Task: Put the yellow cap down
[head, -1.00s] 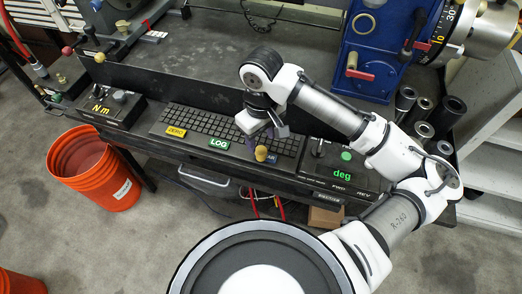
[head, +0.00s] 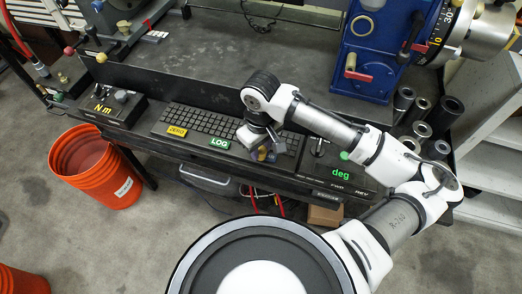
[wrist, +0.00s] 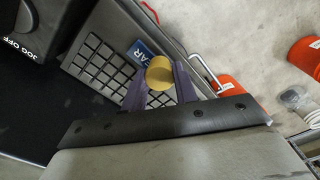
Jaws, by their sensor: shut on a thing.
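The yellow cap (wrist: 160,72) shows in the wrist view between the two purple fingers of my gripper (wrist: 160,82), which is shut on it. Behind the cap lies the keyboard (wrist: 98,65), with a blue key (wrist: 142,51) beside the cap. In the head view my gripper (head: 267,153) is over the right end of the keyboard (head: 205,125), near the bench's front edge. The cap cannot be made out in the head view. I cannot tell whether it touches the surface below.
A black box with a green "deg" display (head: 341,174) stands right of my gripper. A box marked "N m" (head: 102,107) is at the left. The blue machine (head: 375,45) and several metal sockets (head: 418,135) are behind. An orange bucket (head: 95,168) stands on the floor.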

